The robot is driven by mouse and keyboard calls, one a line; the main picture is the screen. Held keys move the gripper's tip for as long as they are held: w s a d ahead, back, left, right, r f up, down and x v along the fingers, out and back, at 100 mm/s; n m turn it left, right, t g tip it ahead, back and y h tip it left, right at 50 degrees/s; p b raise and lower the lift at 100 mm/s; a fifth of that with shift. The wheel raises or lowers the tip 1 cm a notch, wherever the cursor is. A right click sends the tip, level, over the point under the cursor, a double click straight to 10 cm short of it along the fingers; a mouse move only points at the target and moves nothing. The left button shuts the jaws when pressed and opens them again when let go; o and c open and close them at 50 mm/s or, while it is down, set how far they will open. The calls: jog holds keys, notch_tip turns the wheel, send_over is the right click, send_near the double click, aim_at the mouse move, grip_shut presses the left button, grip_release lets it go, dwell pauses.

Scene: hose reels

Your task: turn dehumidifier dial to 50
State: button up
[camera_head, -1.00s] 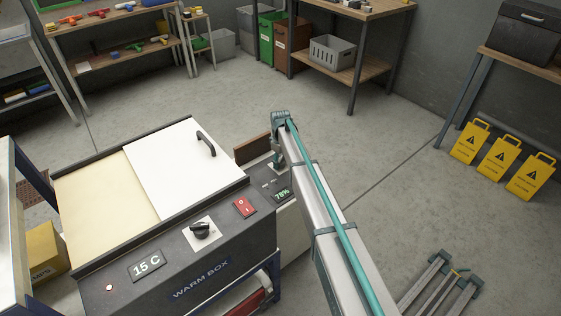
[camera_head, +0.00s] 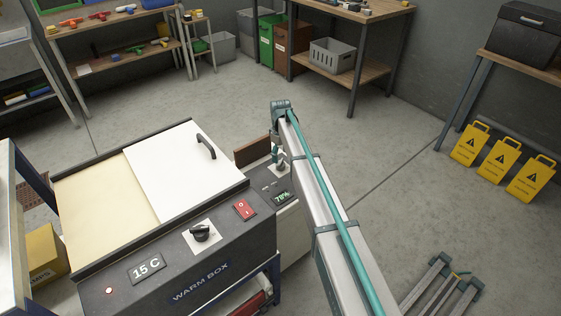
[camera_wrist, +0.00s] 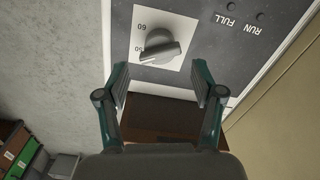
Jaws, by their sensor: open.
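The dehumidifier (camera_head: 288,206) stands against the right end of the warm box, with a small green-lit percent display (camera_head: 282,197). In the wrist view its dark grey dial (camera_wrist: 160,47) sits on a white plate (camera_wrist: 172,12). The labels 60 and 50 show left of the dial, the 50 close to the knob's edge. I cannot tell which end of the knob is its pointer. My gripper (camera_wrist: 160,78) is open and empty, its two fingers spread wider than the dial. The dial appears ahead of and between the fingertips, apart from them. In the head view my gripper (camera_head: 279,158) is small over the dehumidifier.
The warm box (camera_head: 163,255) has its own black knob (camera_head: 201,233), a red switch (camera_head: 244,209) and a 15 C display. A brown board (camera_head: 253,150) stands behind the dehumidifier. Yellow caution signs (camera_head: 498,160) stand at right.

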aim_at(280, 161)
notch_tip(280, 161, up, 6)
jog(key=shift+r, duration=0.15)
dwell(0.5)
jog(key=s+d+f+m, duration=0.45)
jog(key=s+d, duration=0.35)
jog(key=s, duration=0.5)
jog(key=s+d+f+m, duration=0.3)
jog(key=s+d+f, duration=0.2)
jog(key=s+d, duration=0.55)
jog(key=s+d+f+m, duration=0.45)
jog(key=s+d, duration=0.25)
jog(key=s, duration=0.7)
jog(key=s+f+g+p, duration=0.1)
jog(key=s+f+g, duration=0.1)
jog(key=s+f, duration=0.3)
jog(key=s+f+g, duration=0.2)
jog(key=s+f, duration=0.4)
jog(key=s, duration=0.8)
jog(key=s+f+g+p, duration=0.1)
jog(key=s+f, duration=0.4)
jog(key=s, duration=0.5)
jog(key=shift+s+f+g+p, duration=0.2)
jog(key=shift+f+g+p, duration=0.1)
jog(key=shift+g, duration=0.6)
